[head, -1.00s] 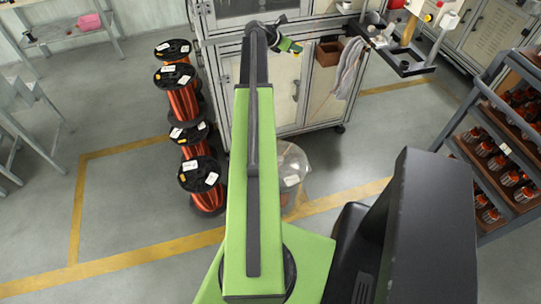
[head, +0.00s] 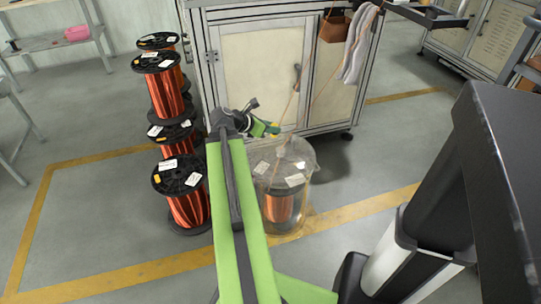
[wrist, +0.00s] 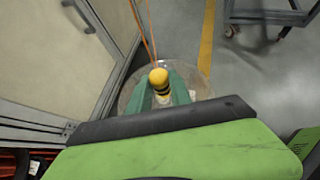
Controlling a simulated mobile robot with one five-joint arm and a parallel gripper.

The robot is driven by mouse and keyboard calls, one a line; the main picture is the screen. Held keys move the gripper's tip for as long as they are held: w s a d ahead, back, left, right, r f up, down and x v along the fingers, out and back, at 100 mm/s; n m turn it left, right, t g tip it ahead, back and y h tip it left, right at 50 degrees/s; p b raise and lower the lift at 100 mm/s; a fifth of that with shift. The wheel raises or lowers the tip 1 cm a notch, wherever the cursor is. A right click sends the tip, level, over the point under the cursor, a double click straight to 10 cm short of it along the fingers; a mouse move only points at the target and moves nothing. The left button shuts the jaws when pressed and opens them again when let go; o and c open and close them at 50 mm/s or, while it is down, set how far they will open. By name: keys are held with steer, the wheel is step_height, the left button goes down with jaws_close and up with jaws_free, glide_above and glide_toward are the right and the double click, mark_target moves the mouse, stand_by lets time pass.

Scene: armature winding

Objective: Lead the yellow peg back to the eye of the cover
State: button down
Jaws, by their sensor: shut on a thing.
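My gripper (head: 274,129) is shut on the yellow peg (wrist: 158,78), which has dark bands and sits between the green fingers in the wrist view. In the head view the gripper is just above the top of the clear cover (head: 306,183), at its left side. The cover stands on the floor over a spool of copper wire (head: 279,207). In the wrist view the cover's round top (wrist: 197,80) lies beyond and below the peg. I cannot make out the eye; the peg and fingers hide part of the top.
Thin orange wire (head: 291,99) runs up in front of the cabinet (head: 262,64). Stacked copper spools (head: 188,208) stand left of my arm. A grey cloth (head: 357,50) and a brown box (head: 334,28) hang on the cabinet. Floor right of the cover is clear.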

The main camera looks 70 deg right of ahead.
mark_target(274, 136)
steer(key=f, duration=0.1)
steer(key=a+f+b, duration=0.1)
steer(key=f, duration=0.1)
steer(key=shift+s+a, duration=0.15)
steer(key=shift+a, duration=0.05)
steer(key=shift+r, duration=0.15)
steer(key=shift+d, duration=0.1)
steer(key=d+f+b, duration=0.5)
steer(key=d+f, duration=0.1)
steer(key=shift+s+d+b, duration=0.2)
steer(key=shift+s+b, duration=0.1)
steer(key=shift+b, duration=0.1)
steer(key=shift+d, duration=0.25)
